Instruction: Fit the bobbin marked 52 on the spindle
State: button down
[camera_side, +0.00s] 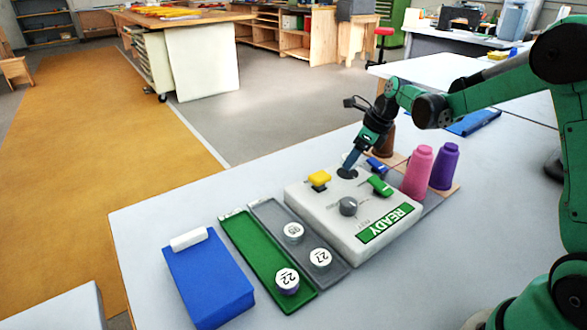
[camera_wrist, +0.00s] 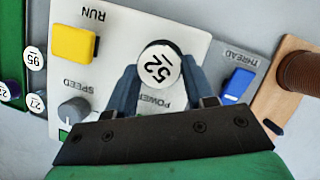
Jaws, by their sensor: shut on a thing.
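In the wrist view the bobbin marked 52 (camera_wrist: 159,66) has a white round top and sits between the two fingers of my gripper (camera_wrist: 158,84), which is shut on it. In the side view my gripper (camera_side: 351,160) points down at the far part of the white machine (camera_side: 325,215), above a dark round spot (camera_side: 347,173). The white machine also shows under the bobbin in the wrist view (camera_wrist: 120,50). The spindle is not visible, and I cannot tell whether the bobbin touches it.
A green tray (camera_side: 245,244) and grey tray (camera_side: 275,222) hold other bobbins. A blue box (camera_side: 208,280) and thread cones (camera_side: 417,172) stand nearby.

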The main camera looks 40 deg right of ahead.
jog(key=shift+f, duration=0.35)
jog(key=shift+f, duration=0.3)
jog(key=shift+f, duration=0.35)
dwell(0.9)
grip_release()
dwell(0.5)
jog(key=shift+r, duration=3.95)
